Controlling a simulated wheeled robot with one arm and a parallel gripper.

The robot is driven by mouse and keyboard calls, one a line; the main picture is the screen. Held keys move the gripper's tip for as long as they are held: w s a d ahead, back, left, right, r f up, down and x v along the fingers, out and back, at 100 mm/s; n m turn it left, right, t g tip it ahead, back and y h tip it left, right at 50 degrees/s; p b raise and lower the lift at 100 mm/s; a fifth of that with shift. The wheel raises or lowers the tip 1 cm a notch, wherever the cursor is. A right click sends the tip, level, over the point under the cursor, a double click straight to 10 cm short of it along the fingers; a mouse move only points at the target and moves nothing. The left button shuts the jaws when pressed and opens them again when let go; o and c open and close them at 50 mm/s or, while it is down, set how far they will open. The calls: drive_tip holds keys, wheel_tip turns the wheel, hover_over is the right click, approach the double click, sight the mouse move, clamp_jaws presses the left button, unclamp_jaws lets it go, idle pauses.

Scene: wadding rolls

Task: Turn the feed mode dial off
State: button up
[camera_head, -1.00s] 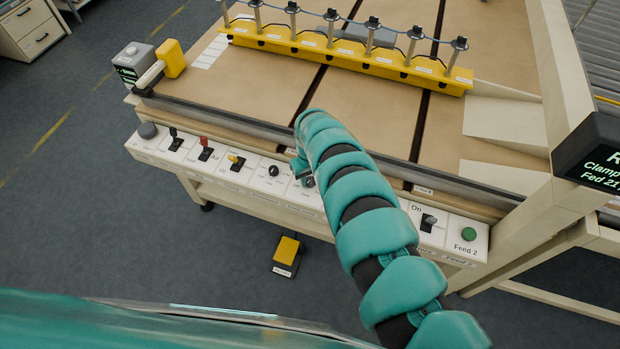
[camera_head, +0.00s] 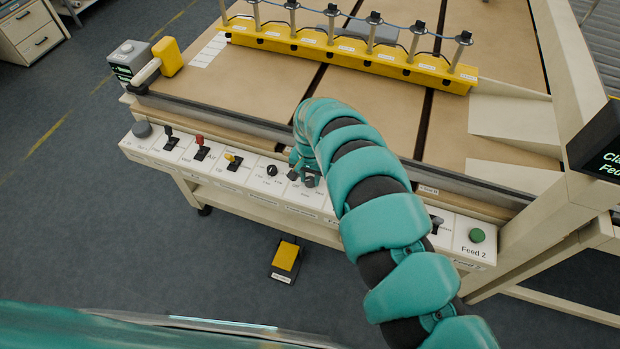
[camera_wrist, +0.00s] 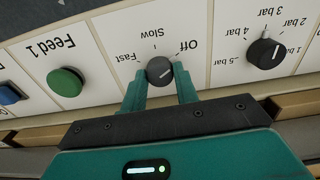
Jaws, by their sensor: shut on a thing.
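The feed mode dial (camera_wrist: 160,70) is a dark round knob on a white panel, with Fast, Slow and Off printed around it upside down in the wrist view. Its light pointer line slants toward the Off side. My gripper (camera_wrist: 160,82) is shut on the dial, one teal finger on each side. In the head view my gripper (camera_head: 303,178) is at the front panel, and the arm and fingers hide the dial there.
A pressure dial (camera_wrist: 265,53) marked in bar and a green Feed 1 button (camera_wrist: 66,82) flank the dial. Several lever switches, including a red one (camera_head: 201,147), sit farther left. A yellow pedal (camera_head: 287,256) is on the floor.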

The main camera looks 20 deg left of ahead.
drive_tip(key=shift+m, duration=0.3)
drive_tip(key=o, duration=1)
drive_tip(key=shift+r, duration=0.1)
drive_tip(key=shift+r+b, duration=0.45)
drive_tip(key=shift+r, duration=0.3)
wheel_tip(320, 180, up, 7)
wheel_tip(320, 180, up, 9)
drive_tip(key=p, duration=0.8)
hover_over(310, 179)
drive_tip(key=shift+s+d+f, duration=0.1)
drive_tip(key=shift+f, duration=0.05)
